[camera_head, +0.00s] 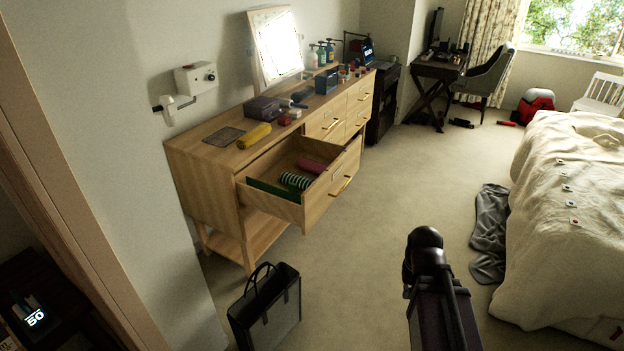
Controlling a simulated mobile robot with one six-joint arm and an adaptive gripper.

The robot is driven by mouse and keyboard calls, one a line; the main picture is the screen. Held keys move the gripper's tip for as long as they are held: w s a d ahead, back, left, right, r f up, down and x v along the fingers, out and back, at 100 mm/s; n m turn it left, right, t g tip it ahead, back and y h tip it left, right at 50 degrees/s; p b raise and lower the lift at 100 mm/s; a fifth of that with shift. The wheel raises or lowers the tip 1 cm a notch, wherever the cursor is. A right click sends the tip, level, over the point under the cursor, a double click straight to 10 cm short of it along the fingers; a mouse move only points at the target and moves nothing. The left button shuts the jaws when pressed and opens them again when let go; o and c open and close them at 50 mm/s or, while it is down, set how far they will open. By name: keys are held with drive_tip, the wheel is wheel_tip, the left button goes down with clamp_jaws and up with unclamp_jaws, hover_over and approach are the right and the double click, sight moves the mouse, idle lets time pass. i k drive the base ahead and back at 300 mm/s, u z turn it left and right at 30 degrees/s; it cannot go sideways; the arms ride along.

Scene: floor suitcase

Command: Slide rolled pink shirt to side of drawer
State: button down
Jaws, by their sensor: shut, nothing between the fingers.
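The rolled pink shirt (312,167) lies inside the open drawer, toward its back right part. The drawer (318,201) is pulled out from the light wooden dresser. A black-and-white striped roll (295,181) lies in front of the pink shirt, to its left. A flat green item (272,190) is along the drawer's left front side. A dark part of my arm rises at the lower right of the picture, well apart from the drawer. My gripper's fingers do not show.
The dresser top (222,155) holds a yellow roll (254,136), a purple box (262,108), a lit mirror and several bottles. A black bag (266,308) stands on the floor below the drawer. Carpet is clear between dresser and bed (560,220); a grey cloth (489,235) lies beside the bed.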

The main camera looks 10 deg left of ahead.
sight(307, 165)
drive_tip(key=k, duration=0.45)
drive_tip(key=z, duration=0.45)
drive_tip(key=i, duration=1.7)
drive_tip(key=u, duration=0.55)
drive_tip(key=i, duration=0.65)
drive_tip(key=u, duration=0.45)
